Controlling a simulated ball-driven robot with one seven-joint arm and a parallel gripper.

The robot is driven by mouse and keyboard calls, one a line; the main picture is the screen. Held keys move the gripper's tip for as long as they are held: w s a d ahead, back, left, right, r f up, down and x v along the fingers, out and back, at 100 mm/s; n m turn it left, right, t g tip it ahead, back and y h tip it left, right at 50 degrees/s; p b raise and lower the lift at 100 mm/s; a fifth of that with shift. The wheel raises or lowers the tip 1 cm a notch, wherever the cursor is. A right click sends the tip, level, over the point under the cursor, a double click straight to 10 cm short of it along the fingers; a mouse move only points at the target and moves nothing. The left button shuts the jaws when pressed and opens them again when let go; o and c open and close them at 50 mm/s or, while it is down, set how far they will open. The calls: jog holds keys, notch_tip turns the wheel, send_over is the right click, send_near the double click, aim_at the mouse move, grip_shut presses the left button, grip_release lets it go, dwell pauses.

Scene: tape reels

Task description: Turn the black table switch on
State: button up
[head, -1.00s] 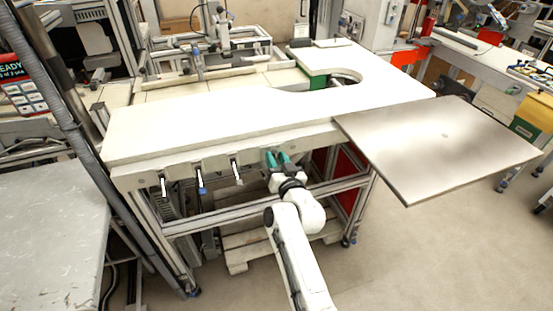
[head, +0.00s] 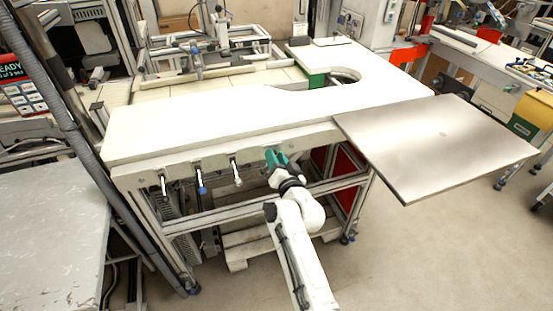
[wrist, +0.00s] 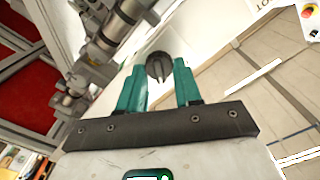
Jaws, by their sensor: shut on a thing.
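The black switch (wrist: 158,66) is a round knob with a raised grip, seen at the top middle of the wrist view. It is on the pale front side of the white table (head: 220,125). My gripper (wrist: 159,72) has two green fingers, one on each side of the knob, shut on it at their tips. In the head view my gripper (head: 276,158) is at the table's front edge, right of the middle, and hides the switch.
Several other fittings hang along the table's front, including one with a blue end (head: 201,188). A grey metal plate (head: 440,150) juts out on the right. A metal frame (head: 260,203) and a pallet (head: 245,248) are below. Open floor lies at the lower right.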

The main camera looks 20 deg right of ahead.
jog(key=o, duration=1)
jog(key=s+p, duration=0.7)
jog(key=s, duration=0.3)
jog(key=shift+s+p, duration=0.4)
